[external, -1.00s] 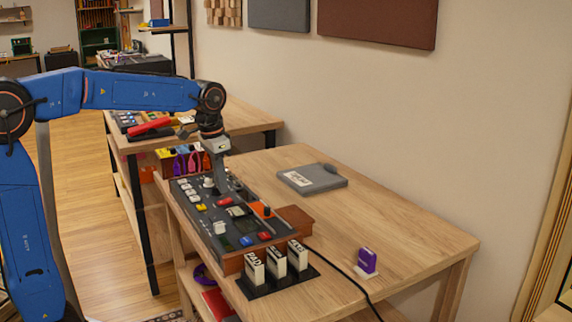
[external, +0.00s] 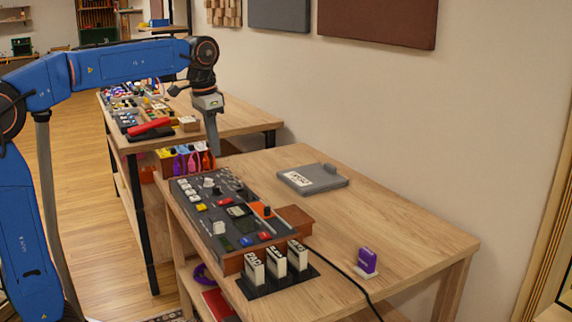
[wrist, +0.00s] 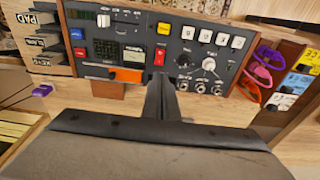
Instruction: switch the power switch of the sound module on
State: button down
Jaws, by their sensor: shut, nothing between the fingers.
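The sound module is a dark control panel (external: 215,215) with wooden sides on the near table; it also fills the upper part of the wrist view (wrist: 140,35). A red rocker-like switch (wrist: 160,56) sits mid-panel between a yellow button (wrist: 163,28) and the lower edge. It shows as a small red spot in the external view (external: 225,201). I cannot read its label or tell which way it is tipped. My gripper (external: 214,153) is shut and empty, raised above the far end of the panel. In the wrist view its fingertips (wrist: 160,78) appear just below the red switch.
The panel carries an orange slider (external: 264,211), a white knob (external: 219,228) and several buttons. Labelled blocks (external: 277,263) stand at its near end. A grey case (external: 312,179) and a purple stamp-like object (external: 367,261) lie right. A second bench (external: 235,118) stands behind.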

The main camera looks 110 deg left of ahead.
aim_at(230, 199)
jog(key=shift+w, duration=0.1)
jog(key=shift+w+a, duration=0.4)
jog(key=shift+w, duration=0.05)
jog(key=f, duration=0.9)
jog(key=w+a+f, duration=0.1)
jog(key=f, duration=0.4)
jog(key=shift+w+a, duration=0.1)
jog(key=shift+f, duration=0.2)
